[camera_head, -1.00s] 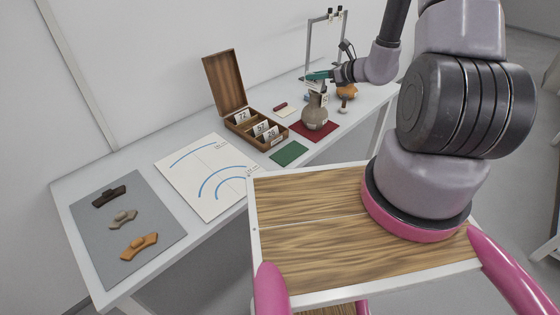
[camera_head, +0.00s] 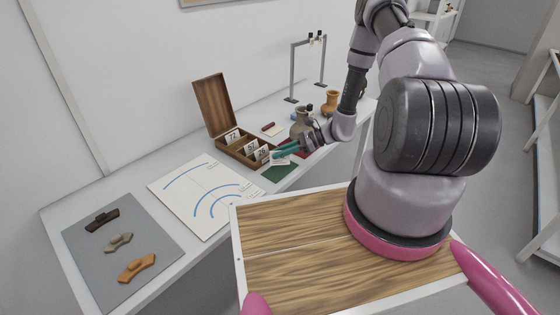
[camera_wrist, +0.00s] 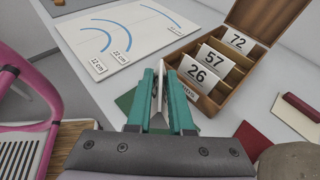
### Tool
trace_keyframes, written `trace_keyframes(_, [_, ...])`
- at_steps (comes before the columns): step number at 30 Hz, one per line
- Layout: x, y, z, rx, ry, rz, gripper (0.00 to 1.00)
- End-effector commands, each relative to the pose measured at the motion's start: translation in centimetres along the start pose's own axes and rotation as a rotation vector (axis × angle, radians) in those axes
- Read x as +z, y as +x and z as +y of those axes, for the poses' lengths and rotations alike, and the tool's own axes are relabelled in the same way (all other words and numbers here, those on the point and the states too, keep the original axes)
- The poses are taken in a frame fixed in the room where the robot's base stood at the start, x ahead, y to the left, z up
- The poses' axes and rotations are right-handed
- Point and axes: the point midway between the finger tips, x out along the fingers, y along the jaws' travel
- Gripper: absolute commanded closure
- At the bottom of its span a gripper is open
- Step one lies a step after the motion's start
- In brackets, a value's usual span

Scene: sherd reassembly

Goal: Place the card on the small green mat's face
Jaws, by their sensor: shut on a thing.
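My gripper (camera_head: 284,150), with teal fingers, is above the small green mat (camera_head: 280,174) at the table's front edge. The fingers (camera_wrist: 160,98) are shut on a thin white card (camera_wrist: 156,92), seen nearly edge-on in the wrist view. The card (camera_head: 281,161) also shows as a pale patch below the fingers in the head view. The mat (camera_wrist: 126,102) lies below the fingers in the wrist view, partly hidden by them. I cannot tell whether the card touches it.
A wooden box (camera_wrist: 222,99) with cards numbered 72, 57 and 26 stands close behind. A grey vase (camera_head: 299,122) stands on a dark red mat (camera_head: 322,150) to the right. A white chart (camera_head: 192,184) and a grey mat (camera_head: 152,243) with several sherds lie left.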

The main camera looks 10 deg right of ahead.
Motion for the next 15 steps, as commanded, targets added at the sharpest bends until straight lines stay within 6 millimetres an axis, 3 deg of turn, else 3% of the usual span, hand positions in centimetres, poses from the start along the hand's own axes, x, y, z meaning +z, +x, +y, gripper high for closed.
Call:
trace_keyframes(6, [-3.0,1.2,0.0,0.0,0.001,0.0,1.0])
trace_keyframes(15, [-3.2,1.3,0.0,-0.001,0.001,0.0,1.0])
